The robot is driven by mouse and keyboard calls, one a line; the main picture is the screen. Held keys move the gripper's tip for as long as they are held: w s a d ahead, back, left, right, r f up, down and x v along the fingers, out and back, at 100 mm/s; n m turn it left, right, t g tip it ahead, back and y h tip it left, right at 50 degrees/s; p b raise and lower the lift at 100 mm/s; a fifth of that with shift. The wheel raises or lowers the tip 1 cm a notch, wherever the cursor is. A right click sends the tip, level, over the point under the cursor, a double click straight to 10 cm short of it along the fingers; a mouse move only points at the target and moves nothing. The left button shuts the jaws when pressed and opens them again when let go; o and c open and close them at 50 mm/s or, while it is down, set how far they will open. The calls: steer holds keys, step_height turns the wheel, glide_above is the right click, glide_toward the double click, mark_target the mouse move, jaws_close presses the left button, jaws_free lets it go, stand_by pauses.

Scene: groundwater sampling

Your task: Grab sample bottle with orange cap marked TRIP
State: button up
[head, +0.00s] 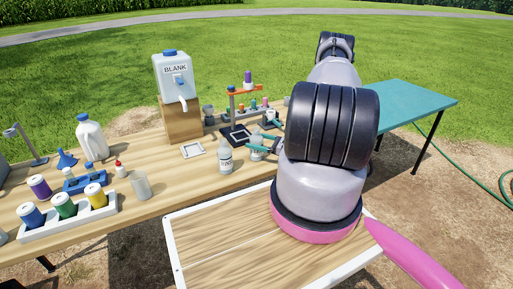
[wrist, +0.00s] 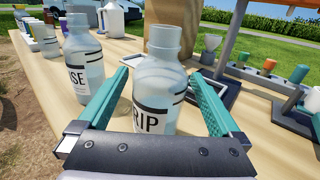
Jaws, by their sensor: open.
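A clear bottle (wrist: 160,75) with a white label reading "RIP", its first letter hidden, stands upright on the table in the wrist view. Its top shows a clear neck; I see no orange cap on it. My gripper (wrist: 158,88) is open, with one teal finger on each side of this bottle. Whether the fingers touch it I cannot tell. In the head view my gripper (head: 264,139) is low over the table, partly hidden by my arm. A similar bottle (wrist: 82,55) with a label ending "SE" stands to the left; it also shows in the head view (head: 225,160).
Right of the bottle, a dark stand holds several coloured caps, one orange (wrist: 268,66). The BLANK jug (head: 174,78) sits on a wooden block (head: 181,121) behind. Coloured-cap containers fill a white tray (head: 68,226) at left. A teal table (head: 410,98) stands at right.

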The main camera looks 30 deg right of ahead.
steer(key=c, duration=1.5)
